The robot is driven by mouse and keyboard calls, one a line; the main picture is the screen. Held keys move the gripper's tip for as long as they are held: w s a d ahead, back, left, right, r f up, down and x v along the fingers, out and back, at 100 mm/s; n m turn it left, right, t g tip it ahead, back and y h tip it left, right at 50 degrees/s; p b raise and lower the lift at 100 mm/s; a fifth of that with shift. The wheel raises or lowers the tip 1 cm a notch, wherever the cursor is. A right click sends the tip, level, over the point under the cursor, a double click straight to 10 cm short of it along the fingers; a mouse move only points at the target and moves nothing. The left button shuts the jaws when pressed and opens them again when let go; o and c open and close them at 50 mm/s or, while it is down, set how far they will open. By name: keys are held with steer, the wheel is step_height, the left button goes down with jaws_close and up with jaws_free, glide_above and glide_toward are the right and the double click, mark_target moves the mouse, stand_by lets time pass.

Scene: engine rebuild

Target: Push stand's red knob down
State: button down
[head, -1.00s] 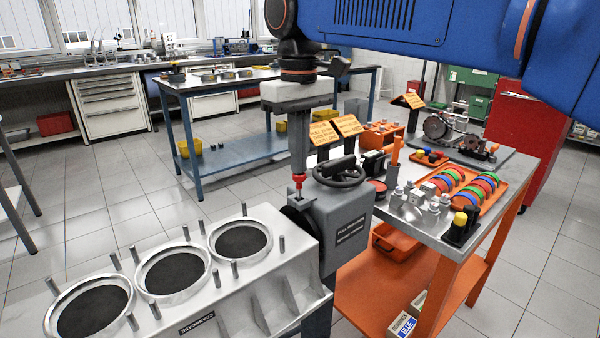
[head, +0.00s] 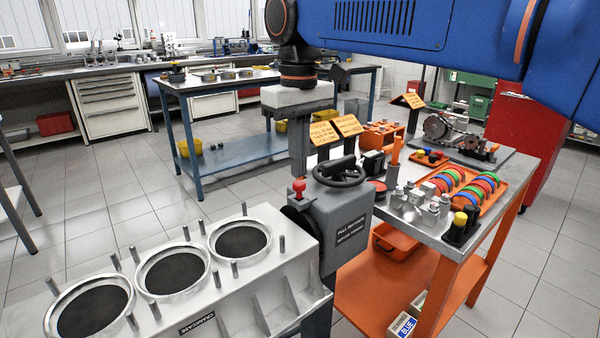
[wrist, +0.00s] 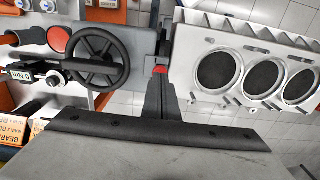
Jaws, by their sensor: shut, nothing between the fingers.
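The stand is a grey housing (head: 346,232) with a black handwheel (head: 340,172) on top. Its red knob (head: 299,186) is a round ball on a short stem, upright at the housing's left edge. My gripper (head: 299,174) points down with its fingers together and empty. In the head view the fingertips end right at the top of the ball; I cannot tell whether they touch it. In the wrist view a bit of the red knob (wrist: 160,69) shows at the end of the fingers, which hide much of it.
The silver crankcase (head: 270,285) with round bores and upright studs adjoins the stand at left. At right, an orange workbench (head: 455,245) holds colored rings, small parts and orange signs. A blue table (head: 178,88) stands behind. Open tiled floor lies at left.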

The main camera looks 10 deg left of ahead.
mark_target(299, 182)
step_height(299, 182, up, 7)
stand_by(1.1)
steer(key=s+d+f+m+t, duration=0.15)
steer(key=d+f, duration=0.25)
steer(key=d, duration=0.4)
steer(key=s+d+f+m, duration=0.1)
steer(key=d+f+m, duration=0.15)
steer(key=d, duration=0.55)
steer(key=s+d+f+m+t, duration=0.1)
steer(key=d+f, duration=0.3)
steer(key=d, duration=0.4)
steer(key=s+d+f+m+t, duration=0.1)
steer(key=s+d+f+m, duration=0.1)
steer(key=s+d+f, duration=0.4)
steer(key=s+d+f+m+t, duration=0.1)
steer(key=s+d+f, duration=0.5)
steer(key=f, duration=0.7)
steer(key=shift+s+d+m, duration=0.15)
steer(key=shift+d+m, duration=0.65)
steer(key=shift+d, duration=0.35)
